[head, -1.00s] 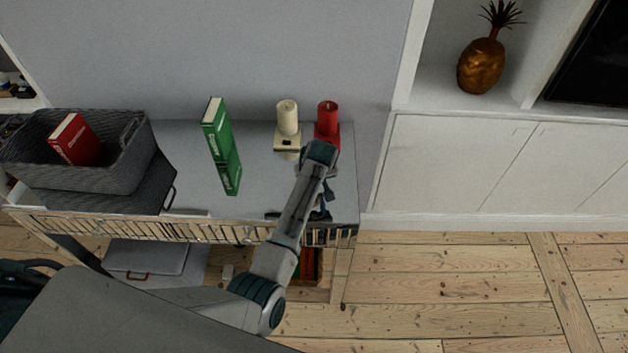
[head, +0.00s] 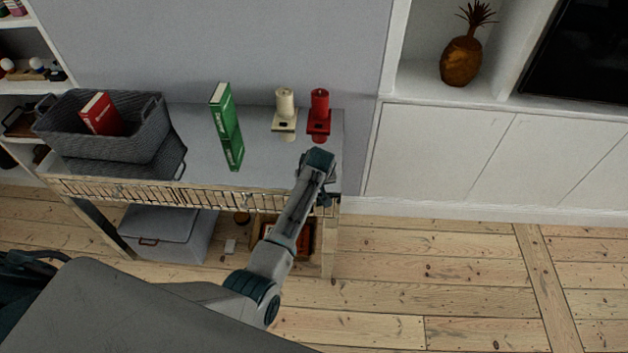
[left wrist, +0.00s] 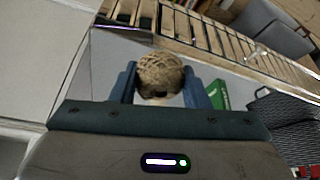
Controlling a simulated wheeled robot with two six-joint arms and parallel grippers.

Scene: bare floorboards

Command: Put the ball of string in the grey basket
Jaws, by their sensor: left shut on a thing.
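The ball of string (left wrist: 161,76) is light brown and round. In the left wrist view it sits between the two fingers of my left gripper (left wrist: 164,90), which is shut on it. In the head view my left gripper (head: 326,190) is at the right front end of the console table, and the ball is hidden behind the arm. The grey basket (head: 152,130) is woven, stands on the left end of the table and has a red book (head: 100,114) in it. It also shows at the right of the left wrist view (left wrist: 268,112). My right gripper is not in view.
A lidded grey box (head: 165,235) is below. Open floor lies right, beside white cabinets (head: 440,155).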

